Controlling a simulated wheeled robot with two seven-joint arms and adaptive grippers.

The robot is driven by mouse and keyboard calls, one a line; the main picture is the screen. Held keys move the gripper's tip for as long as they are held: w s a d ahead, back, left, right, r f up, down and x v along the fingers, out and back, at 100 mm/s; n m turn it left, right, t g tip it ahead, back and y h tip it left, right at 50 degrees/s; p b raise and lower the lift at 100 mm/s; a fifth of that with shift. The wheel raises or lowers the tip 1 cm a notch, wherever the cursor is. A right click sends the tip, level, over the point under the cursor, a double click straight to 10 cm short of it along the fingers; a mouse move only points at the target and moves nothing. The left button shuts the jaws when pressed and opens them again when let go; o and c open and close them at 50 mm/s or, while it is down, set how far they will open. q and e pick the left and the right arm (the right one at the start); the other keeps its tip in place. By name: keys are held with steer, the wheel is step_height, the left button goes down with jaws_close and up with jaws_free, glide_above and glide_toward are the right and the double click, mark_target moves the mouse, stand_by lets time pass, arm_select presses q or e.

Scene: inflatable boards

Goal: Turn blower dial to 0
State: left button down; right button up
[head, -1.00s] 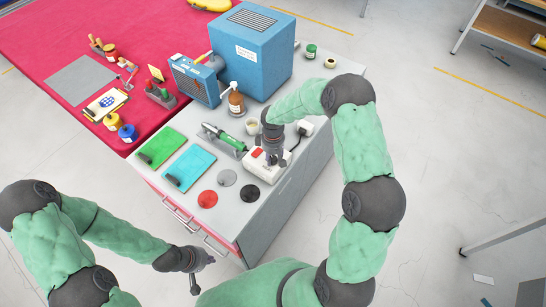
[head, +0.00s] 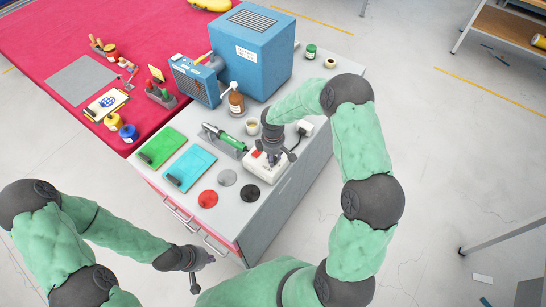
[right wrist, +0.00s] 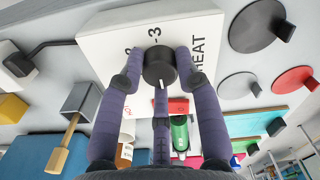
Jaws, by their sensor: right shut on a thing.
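The white control box (head: 256,167) sits on the grey cabinet top. It has a red switch, printed numbers and the word HEAT. Its round black dial (right wrist: 158,68) shows in the right wrist view, with a white pointer mark at the lower edge of its face; 2 and 3 are readable beside it, and other marks are hidden. My right gripper (head: 272,158) is over the box, its fingers closed around the dial. In the head view the gripper hides the dial. My left gripper (head: 203,272) is empty, fingers apart, in front of the cabinet.
A green-handled tool in a holder (head: 224,136), a small cup (head: 252,127) and a brown pump bottle (head: 236,103) stand close behind the box. Black (head: 250,193), grey and red discs lie in front. A large blue box (head: 262,62) stands at the back.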

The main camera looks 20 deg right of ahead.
steer(key=o, duration=1.2)
steer(key=shift+c, duration=0.2)
step_height(320, 180, up, 12)
